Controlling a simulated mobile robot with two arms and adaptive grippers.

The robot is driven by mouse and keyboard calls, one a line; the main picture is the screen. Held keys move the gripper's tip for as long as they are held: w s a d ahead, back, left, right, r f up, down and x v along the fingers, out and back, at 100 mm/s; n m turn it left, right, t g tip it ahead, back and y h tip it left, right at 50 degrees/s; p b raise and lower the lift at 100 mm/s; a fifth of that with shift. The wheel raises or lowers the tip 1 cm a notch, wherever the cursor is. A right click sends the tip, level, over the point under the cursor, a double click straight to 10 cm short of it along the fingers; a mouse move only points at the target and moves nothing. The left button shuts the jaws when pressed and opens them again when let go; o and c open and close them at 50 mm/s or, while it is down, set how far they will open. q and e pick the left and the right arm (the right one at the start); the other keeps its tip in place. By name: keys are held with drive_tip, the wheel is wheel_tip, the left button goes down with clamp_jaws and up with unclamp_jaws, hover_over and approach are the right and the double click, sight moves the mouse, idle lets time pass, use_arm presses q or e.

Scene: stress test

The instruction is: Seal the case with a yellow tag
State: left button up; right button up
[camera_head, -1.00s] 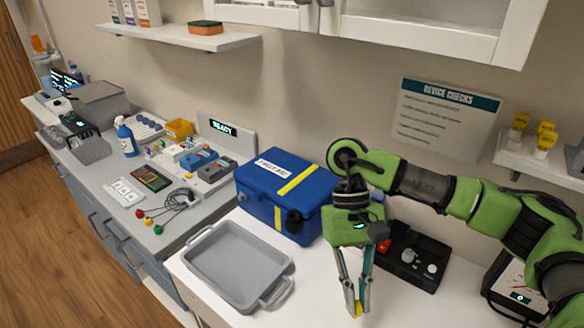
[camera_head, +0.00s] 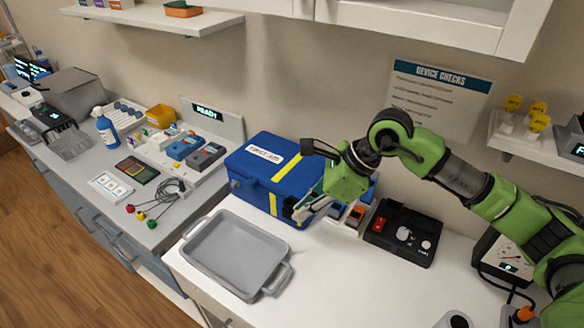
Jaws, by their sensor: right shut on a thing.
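The blue case (camera_head: 252,170) stands shut on the white counter, with a white label and a yellow stripe on it. My right gripper (camera_head: 302,209) is at the case's front right side, by a dark latch (camera_head: 289,207). Its fingers point left and are close together. The yellow tag they hold is hidden or too small to make out now; I cannot tell whether it touches the latch. Other yellow tags (camera_head: 538,122) stand on the small shelf at the right. My left gripper is not in view.
A grey tray (camera_head: 222,290) with handles lies in front of the case. A black device with a red part (camera_head: 405,236) is right of the gripper. A wall cabinet (camera_head: 420,22) hangs above. The white counter's front right is mostly clear.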

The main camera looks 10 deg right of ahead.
drive_tip(key=shift+w+a+r+m+t+h, duration=0.2)
drive_tip(key=shift+w+r+m+t+h, duration=0.3)
drive_tip(key=shift+w+m, duration=0.75)
drive_tip(key=shift+w+a+r+m+t+h, duration=0.25)
drive_tip(key=shift+w+m+t+h, duration=0.45)
drive_tip(key=shift+m, duration=1.05)
drive_tip(key=shift+w+a+r+m+t+h, duration=0.25)
drive_tip(key=shift+w+m+t+h, duration=0.3)
drive_tip(key=shift+w+m, duration=0.75)
drive_tip(key=shift+s+r, duration=0.1)
drive_tip(key=shift+s, duration=0.15)
drive_tip(key=shift+b, duration=0.9)
drive_tip(key=shift+f+b, duration=1.4)
drive_tip(key=shift+b, duration=0.05)
